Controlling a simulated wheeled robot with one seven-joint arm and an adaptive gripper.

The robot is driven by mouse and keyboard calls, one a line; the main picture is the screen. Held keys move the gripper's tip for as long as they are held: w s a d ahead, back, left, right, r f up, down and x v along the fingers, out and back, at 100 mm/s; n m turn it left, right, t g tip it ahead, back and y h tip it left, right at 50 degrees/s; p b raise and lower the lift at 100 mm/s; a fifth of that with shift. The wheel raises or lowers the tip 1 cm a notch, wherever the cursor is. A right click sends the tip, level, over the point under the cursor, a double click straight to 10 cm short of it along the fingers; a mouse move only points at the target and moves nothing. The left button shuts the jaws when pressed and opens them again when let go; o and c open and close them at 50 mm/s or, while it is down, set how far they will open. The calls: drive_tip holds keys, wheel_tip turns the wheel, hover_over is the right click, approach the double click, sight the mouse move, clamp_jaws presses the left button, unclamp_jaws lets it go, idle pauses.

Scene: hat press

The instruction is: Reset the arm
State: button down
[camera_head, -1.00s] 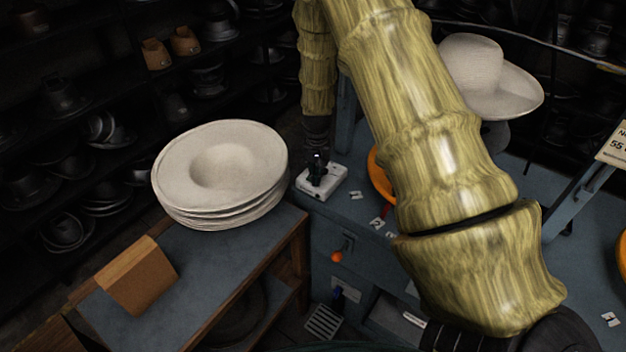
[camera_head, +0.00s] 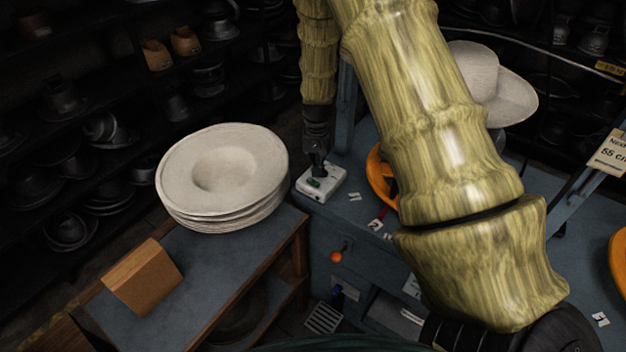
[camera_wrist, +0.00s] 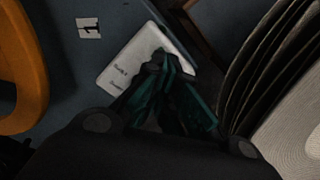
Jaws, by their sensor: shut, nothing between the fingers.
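My gripper (camera_head: 317,168) is shut and empty, and hangs just above a small white control box (camera_head: 336,181) on the blue bench. A green button (camera_head: 314,183) shows on the box's near side. In the wrist view, the teal-tipped fingers of my gripper (camera_wrist: 172,75) meet over the white box (camera_wrist: 122,78), hiding part of it. Small print on the box is too blurred to read. My arm crosses the head view from top centre to lower right.
Stacked cream hat bodies (camera_head: 225,175) and a brown block (camera_head: 143,278) sit on the side table (camera_head: 215,262) to the left. An orange ring (camera_head: 378,178) lies behind my arm. A cream hat (camera_head: 505,90) stands at back right. Dark shelves fill the left background.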

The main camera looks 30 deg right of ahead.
drive_tip(key=shift+r+p, duration=0.4)
drive_tip(key=shift+r, duration=0.35)
drive_tip(key=s+a+f+n+h, duration=0.15)
drive_tip(key=s+a+f, duration=0.35)
drive_tip(key=s+f, duration=0.55)
drive_tip(key=s+a+f+n+y, duration=0.1)
drive_tip(key=s+a+f+n, duration=0.3)
drive_tip(key=s, duration=0.6)
drive_tip(key=s+a+f, duration=0.2)
drive_tip(key=s+a, duration=0.4)
drive_tip(key=s, duration=0.3)
drive_tip(key=s+a+f+n+y, duration=0.1)
drive_tip(key=s+a+f+n, duration=0.3)
drive_tip(key=s, duration=0.6)
wheel_tip(320, 180, down, 8)
drive_tip(key=a+m+b, duration=0.1)
drive_tip(key=m+b, duration=0.1)
drive_tip(key=b, duration=0.7)
